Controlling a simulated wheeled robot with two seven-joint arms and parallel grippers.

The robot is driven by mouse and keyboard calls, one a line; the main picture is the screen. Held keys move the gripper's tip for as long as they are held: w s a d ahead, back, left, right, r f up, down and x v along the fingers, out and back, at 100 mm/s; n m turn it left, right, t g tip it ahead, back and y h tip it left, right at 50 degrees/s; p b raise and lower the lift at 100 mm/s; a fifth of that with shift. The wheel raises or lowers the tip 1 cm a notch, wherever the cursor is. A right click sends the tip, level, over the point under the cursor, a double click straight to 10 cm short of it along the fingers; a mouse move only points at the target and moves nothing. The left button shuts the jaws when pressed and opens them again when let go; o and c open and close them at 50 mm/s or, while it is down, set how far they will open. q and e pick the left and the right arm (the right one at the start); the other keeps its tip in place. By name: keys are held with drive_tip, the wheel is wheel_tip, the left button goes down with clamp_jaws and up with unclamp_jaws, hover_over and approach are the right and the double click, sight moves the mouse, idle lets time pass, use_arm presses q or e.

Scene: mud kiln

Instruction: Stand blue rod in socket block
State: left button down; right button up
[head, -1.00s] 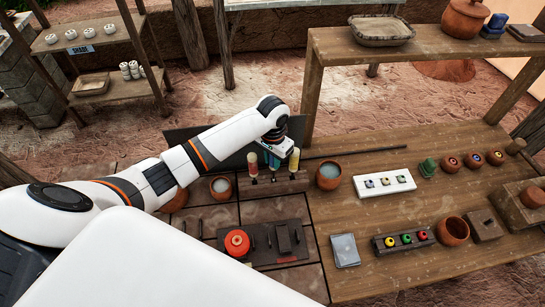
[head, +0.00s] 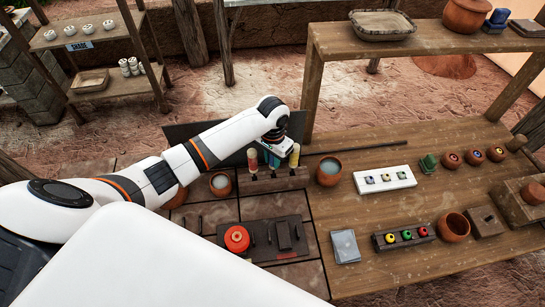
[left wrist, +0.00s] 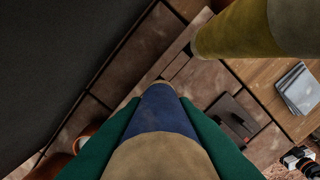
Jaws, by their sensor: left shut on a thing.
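The blue rod (left wrist: 163,110), with tan ends, is between the green fingers of my left gripper (left wrist: 160,132) in the left wrist view. In the head view my left gripper (head: 274,155) is shut on it above the wooden rack (head: 285,181). The blue rod stands upright between a red-topped rod (head: 252,160) and a yellow rod (head: 294,158). I cannot tell whether its lower end is still in the rack. A brown block with a dark square hole (head: 480,228), which looks like the socket block, lies at the right and appears empty. My right gripper is not in view.
Bowls (head: 329,172) stand beside the rack. A dark plate with a red round part (head: 237,239) lies in front. A white block (head: 384,182), a row of coloured knobs (head: 386,244) and a clay pot (head: 454,226) occupy the right. An upper shelf (head: 440,42) overhangs the back.

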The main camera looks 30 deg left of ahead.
use_arm(q)
drive_tip(key=c, duration=1.1)
unclamp_jaws()
wheel_tip(320, 180, up, 12)
drive_tip(key=shift+r+b, duration=0.1)
drive_tip(key=shift+b, duration=1)
